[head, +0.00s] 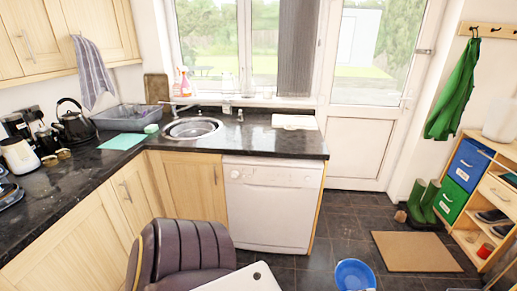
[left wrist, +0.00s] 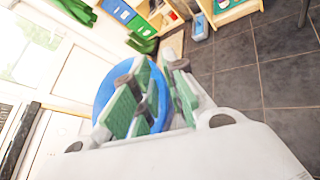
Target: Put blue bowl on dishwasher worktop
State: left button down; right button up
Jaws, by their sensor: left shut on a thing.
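The blue bowl (head: 355,275) is at the bottom edge of the head view, above the dark floor tiles and partly cut off. In the left wrist view the blue bowl (left wrist: 104,92) sits between the green-padded fingers of my left gripper (left wrist: 152,82), which is shut on its rim. The left gripper itself cannot be made out in the head view. The dishwasher worktop (head: 265,143) is the dark granite above the white dishwasher (head: 270,200). My right gripper is in neither view.
A white board (head: 294,122) lies at the back right of the worktop, with bare granite in front. The sink (head: 192,128) is to its left. A doormat (head: 415,251) and green boots (head: 425,200) are at right.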

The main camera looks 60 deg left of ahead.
aim_at(289, 141)
jog(key=k+j+u, duration=0.15)
jog(key=j, duration=0.8)
jog(key=j+u, duration=0.15)
jog(key=j, duration=0.8)
